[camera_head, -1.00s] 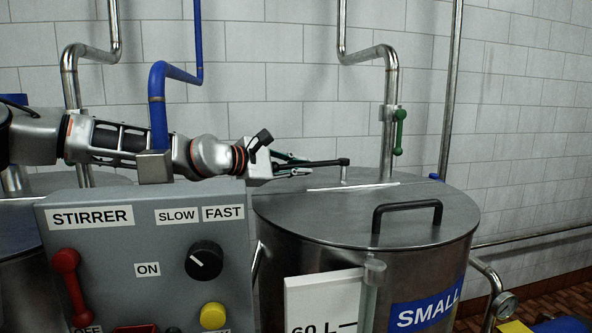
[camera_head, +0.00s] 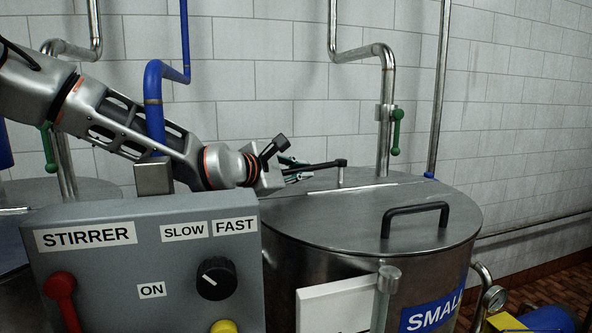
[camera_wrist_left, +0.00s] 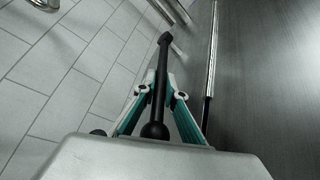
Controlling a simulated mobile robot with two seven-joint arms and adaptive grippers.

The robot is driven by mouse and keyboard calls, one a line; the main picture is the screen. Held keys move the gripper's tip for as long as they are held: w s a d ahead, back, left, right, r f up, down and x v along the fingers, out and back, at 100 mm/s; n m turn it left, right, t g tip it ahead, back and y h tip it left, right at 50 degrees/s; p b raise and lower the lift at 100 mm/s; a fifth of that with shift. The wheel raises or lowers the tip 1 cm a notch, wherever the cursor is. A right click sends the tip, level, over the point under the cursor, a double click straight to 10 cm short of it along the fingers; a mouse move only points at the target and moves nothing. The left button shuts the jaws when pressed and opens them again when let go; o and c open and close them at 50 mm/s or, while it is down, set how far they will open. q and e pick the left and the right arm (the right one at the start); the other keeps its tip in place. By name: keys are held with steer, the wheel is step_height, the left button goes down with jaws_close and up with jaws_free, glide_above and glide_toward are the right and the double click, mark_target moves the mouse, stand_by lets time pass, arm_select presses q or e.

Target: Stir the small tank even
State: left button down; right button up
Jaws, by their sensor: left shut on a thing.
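The small tank (camera_head: 372,285) is a steel drum with a flat grey lid (camera_head: 345,225), at right of centre in the head view; its blue SMALL label is cut off. A black crank handle (camera_head: 325,164) sits on a short post at the back of the lid. My left gripper (camera_head: 298,174) reaches over the lid from the left and is shut around the crank's free end. In the left wrist view the black bar (camera_wrist_left: 161,65) runs between the gripper's green-sided fingers (camera_wrist_left: 158,97). My right gripper is out of view.
A grey STIRRER panel (camera_head: 145,275) stands in front, below my left arm, with a black knob (camera_head: 216,278) and red lever (camera_head: 60,296). A black lid handle (camera_head: 415,212) and a pipe with a green valve lever (camera_head: 397,132) are near the tank. A blue pipe (camera_head: 153,95) stands by my arm.

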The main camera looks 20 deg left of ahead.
arm_select(q)
steer(key=c, duration=2.1)
jaws_free()
steer(key=shift+d+r, duration=0.1)
steer(key=shift+r, duration=0.2)
steer(key=shift+f, duration=0.2)
step_height(320, 180, up, 10)
steer(key=shift+s+f, duration=0.15)
steer(key=shift+f, duration=0.1)
steer(key=shift+w+r, duration=0.2)
steer(key=shift+w, duration=0.05)
steer(key=shift+s+r, duration=0.15)
steer(key=shift+r, duration=0.1)
steer(key=shift+f, duration=0.15)
